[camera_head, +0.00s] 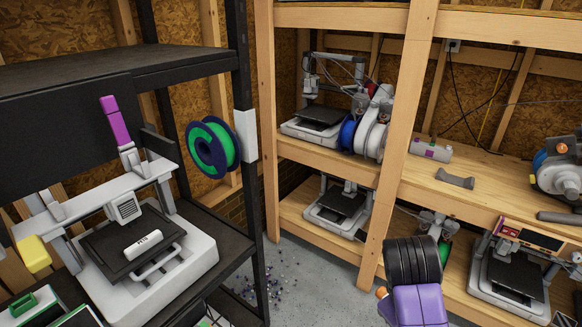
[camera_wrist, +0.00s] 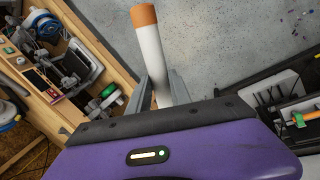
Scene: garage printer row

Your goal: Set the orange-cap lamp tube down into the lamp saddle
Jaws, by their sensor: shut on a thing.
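My gripper (camera_wrist: 160,82) is shut on the white lamp tube (camera_wrist: 152,55), with a grey finger on each side of it. The tube's orange cap (camera_wrist: 143,15) points away from the gripper, over the concrete floor in the wrist view. In the head view my purple gripper body (camera_head: 418,305) is at the bottom right of centre, and a bit of orange (camera_head: 381,292) shows at its left edge; the rest of the tube is hidden there. A grey piece with raised ends, seemingly the lamp saddle (camera_head: 455,180), sits empty on the wooden shelf, beyond and apart from my gripper.
A grey cylinder with a purple label (camera_head: 430,149) lies behind the saddle. A wooden post (camera_head: 394,165) stands left of it. A machine with an orange knob (camera_head: 558,170) is at the right. Printers fill the lower shelf; a black rack (camera_head: 250,215) stands left.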

